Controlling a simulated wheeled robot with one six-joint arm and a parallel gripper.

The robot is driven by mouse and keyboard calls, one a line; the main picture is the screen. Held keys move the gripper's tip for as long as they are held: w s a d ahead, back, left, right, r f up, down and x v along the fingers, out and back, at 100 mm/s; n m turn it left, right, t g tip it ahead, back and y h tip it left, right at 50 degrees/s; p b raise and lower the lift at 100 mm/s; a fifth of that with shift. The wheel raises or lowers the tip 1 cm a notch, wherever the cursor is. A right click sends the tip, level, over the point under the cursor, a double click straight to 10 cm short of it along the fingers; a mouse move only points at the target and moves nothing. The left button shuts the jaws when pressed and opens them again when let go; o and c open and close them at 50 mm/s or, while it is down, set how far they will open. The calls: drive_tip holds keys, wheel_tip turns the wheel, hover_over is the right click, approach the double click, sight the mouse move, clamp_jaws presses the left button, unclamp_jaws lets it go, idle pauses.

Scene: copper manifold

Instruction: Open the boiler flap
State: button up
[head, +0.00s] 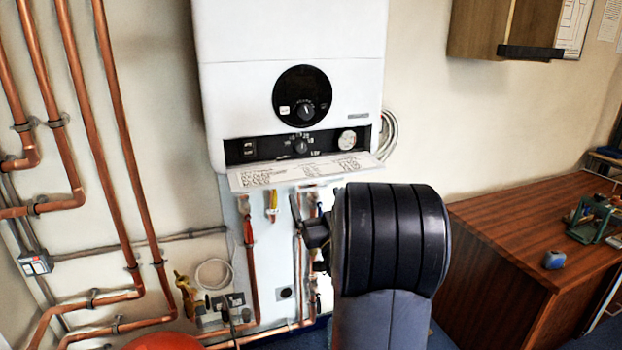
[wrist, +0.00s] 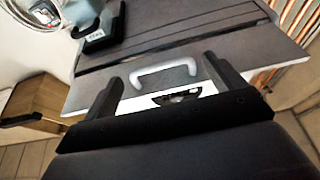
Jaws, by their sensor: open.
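The white boiler (head: 290,35) hangs on the wall, with a round black dial panel and a black control strip (head: 330,140). In the head view its flap (head: 300,172) is folded down and outward below the strip, with its printed inner face showing. In the wrist view the flap's underside (wrist: 240,45) looks grey and carries a pale U-shaped handle (wrist: 165,70). My gripper (wrist: 162,72) is open, one finger on each side of the handle as seen there; contact cannot be told. In the head view my gripper (head: 312,232) is below the flap, partly hidden by my arm.
Copper pipes (head: 75,100) run along the left wall, and more pipes (head: 250,270) drop beneath the boiler. A wooden cabinet (head: 485,28) hangs at the upper right. A wooden bench (head: 530,220) with a blue tape measure (head: 555,259) stands at the right.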

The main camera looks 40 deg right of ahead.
drive_tip(key=p+x, duration=0.1)
drive_tip(key=x, duration=0.4)
drive_tip(key=shift+w+r, duration=0.15)
drive_tip(key=shift+w, duration=0.2)
drive_tip(key=shift+c, duration=0.4)
